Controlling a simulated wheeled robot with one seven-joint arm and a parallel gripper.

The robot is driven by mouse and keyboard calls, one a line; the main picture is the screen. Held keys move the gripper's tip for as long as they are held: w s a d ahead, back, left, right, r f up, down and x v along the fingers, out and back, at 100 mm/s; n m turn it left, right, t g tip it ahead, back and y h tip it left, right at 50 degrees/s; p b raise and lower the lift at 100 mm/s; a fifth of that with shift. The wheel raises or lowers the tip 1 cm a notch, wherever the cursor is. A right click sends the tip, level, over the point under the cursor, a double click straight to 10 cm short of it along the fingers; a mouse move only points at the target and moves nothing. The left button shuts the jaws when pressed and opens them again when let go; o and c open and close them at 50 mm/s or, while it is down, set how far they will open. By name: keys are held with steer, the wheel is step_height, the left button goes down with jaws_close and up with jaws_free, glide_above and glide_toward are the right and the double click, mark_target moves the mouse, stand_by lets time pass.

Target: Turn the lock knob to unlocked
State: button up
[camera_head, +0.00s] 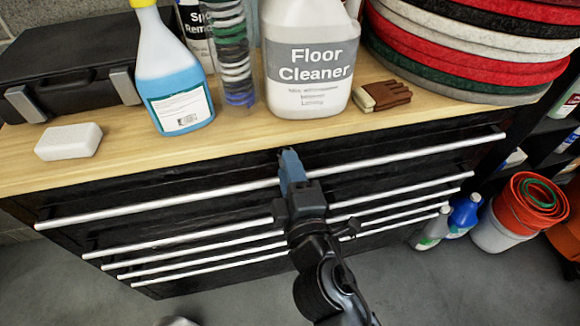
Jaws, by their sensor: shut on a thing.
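My gripper (289,156) points at the upper front of the black drawer cabinet (195,168), just below the wooden top and in front of the top drawer's bar handle (420,163). Its blue fingers are closed at the cabinet face, shut on the lock knob. The knob is hidden behind the fingertips, so its turned position cannot be seen. The drawers look closed.
On the wooden top (112,150) stand a Floor Cleaner jug (309,60), a blue spray bottle (172,85), a white block (68,142), gloves (385,94) and stacked pads (470,45). Orange buckets (530,205) and bottles are on the right floor.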

steer(key=shift+f+n, duration=0.1)
steer(key=shift+n, duration=1)
steer(key=o, duration=1)
